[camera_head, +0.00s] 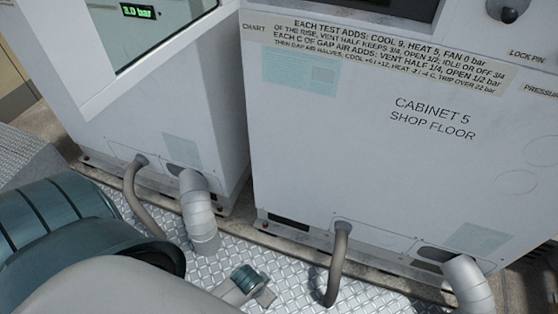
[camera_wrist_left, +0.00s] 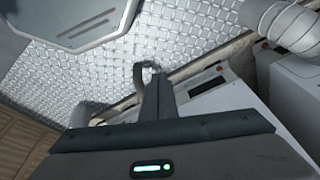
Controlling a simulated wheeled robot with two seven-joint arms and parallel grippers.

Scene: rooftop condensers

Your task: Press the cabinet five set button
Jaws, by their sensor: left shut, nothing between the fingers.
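Cabinet five (camera_head: 370,160) is a white box with the black label "CABINET 5 SHOP FLOOR" (camera_head: 433,117) on its front. A printed chart strip (camera_head: 385,55) runs along its upper front. I cannot make out a set button in either view. My left gripper (camera_wrist_left: 159,84) shows in the left wrist view, shut and empty, above the metal floor and apart from the cabinets. My right gripper is in neither view.
A second white cabinet (camera_head: 170,100) stands at left, with a "3.0 bar" readout (camera_head: 137,11) behind its window. A narrow gap parts the two. Grey pipes (camera_head: 199,212) and hoses (camera_head: 338,265) leave their bases onto the diamond-plate floor (camera_head: 290,265).

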